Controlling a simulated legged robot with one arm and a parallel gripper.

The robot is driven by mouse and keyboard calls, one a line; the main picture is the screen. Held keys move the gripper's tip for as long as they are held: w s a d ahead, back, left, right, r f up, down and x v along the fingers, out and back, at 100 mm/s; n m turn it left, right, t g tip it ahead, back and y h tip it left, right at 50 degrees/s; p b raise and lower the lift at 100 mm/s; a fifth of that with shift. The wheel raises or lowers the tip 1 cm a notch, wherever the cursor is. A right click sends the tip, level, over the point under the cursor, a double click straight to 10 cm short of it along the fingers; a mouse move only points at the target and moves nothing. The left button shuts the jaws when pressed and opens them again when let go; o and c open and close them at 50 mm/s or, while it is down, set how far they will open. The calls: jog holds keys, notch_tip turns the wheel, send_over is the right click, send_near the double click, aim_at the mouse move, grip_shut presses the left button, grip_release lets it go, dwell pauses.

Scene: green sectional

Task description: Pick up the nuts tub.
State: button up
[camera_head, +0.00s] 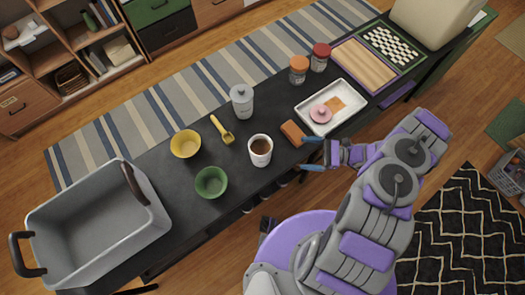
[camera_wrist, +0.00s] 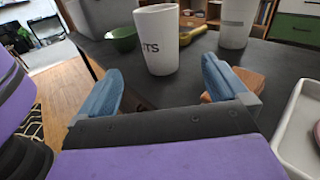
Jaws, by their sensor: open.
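The nuts tub (camera_head: 260,152) is a white, open-topped tub with brown contents, upright on the dark table near its front edge. In the wrist view the tub (camera_wrist: 157,42) stands ahead of my fingers, with the letters "TS" showing on its side. My gripper (camera_head: 312,154) is to the right of the tub, its two blue fingers spread and pointing towards it. In the wrist view my gripper (camera_wrist: 161,80) is open with nothing between the fingers. A gap separates the fingers from the tub.
An orange-brown block (camera_head: 292,133) lies close beside one finger. A white tray (camera_head: 318,122) is nearby. A green bowl (camera_head: 211,182), yellow scoop (camera_head: 222,130), yellow bowl (camera_head: 186,144) and pale canister (camera_head: 242,101) stand around the tub. A grey bin (camera_head: 75,235) is at left.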

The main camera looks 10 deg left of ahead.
notch_tip(320, 180, down, 2)
jog(key=f+m, duration=0.1)
jog(key=t+b, duration=0.1)
send_near(261, 153)
jog(key=a+r, duration=0.1)
jog(key=s+a+r, duration=0.1)
jog(key=a+r, duration=0.1)
jog(key=s+a+r, duration=0.1)
jog(key=shift+a+r, duration=0.35)
jog(key=shift+r, duration=0.05)
jog(key=a, duration=0.1)
jog(key=s+a+b, duration=0.1)
jog(key=a, duration=0.1)
jog(key=shift+a, duration=1)
jog(key=shift+c, duration=0.5)
jog(key=shift+d, duration=0.1)
jog(key=c, duration=1)
